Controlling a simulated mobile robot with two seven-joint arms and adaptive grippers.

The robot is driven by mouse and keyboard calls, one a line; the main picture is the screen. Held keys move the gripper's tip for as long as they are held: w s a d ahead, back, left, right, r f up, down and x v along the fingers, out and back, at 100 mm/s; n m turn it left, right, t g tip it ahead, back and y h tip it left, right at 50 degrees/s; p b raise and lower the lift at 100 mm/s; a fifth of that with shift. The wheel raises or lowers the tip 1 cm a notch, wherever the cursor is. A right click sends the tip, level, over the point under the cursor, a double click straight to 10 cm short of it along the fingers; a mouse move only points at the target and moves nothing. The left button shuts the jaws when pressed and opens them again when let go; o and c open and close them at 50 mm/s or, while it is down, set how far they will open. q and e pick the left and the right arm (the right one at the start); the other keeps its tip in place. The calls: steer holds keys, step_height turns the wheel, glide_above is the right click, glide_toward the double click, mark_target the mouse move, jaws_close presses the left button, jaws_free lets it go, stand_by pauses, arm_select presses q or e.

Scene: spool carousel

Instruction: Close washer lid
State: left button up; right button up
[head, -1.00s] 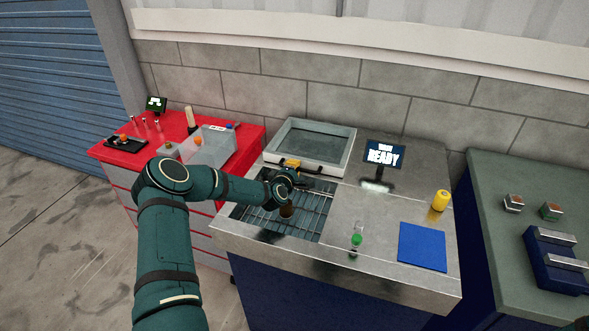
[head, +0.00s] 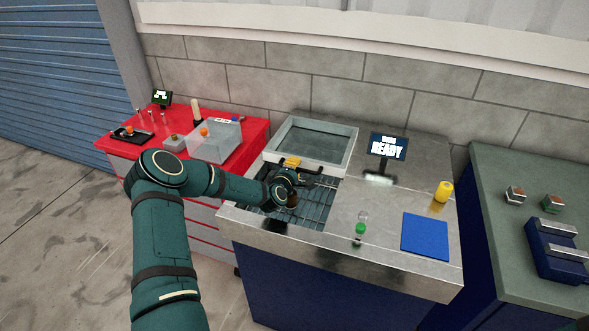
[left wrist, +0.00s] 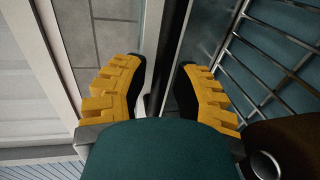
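The washer lid (head: 348,151), a grey frame with a clear pane, stands raised at the back of the washer. My left gripper (head: 302,178) is at the lid's front edge, over the washer basin (head: 318,210). In the left wrist view the yellow fingers of my left gripper (left wrist: 160,85) are apart. The lid's frame edge and a dark bar run between or just beyond them; contact is unclear. The basin's wire rack (left wrist: 270,60) shows at right. A brown object (head: 292,201) is in the basin, partly hidden by the gripper. My right gripper is out of view.
A screen (head: 388,147) reading READY, a green-capped vial (head: 360,230), a blue mat (head: 425,236) and a yellow cylinder (head: 443,191) stand right of the basin. A red bench (head: 253,135) with a clear bin (head: 215,143) is at left.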

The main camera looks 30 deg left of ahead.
arm_select(q)
steer(key=shift+s, duration=0.1)
steer(key=v, duration=1.1)
steer(key=shift+s, duration=0.35)
steer(key=shift+r, duration=0.1)
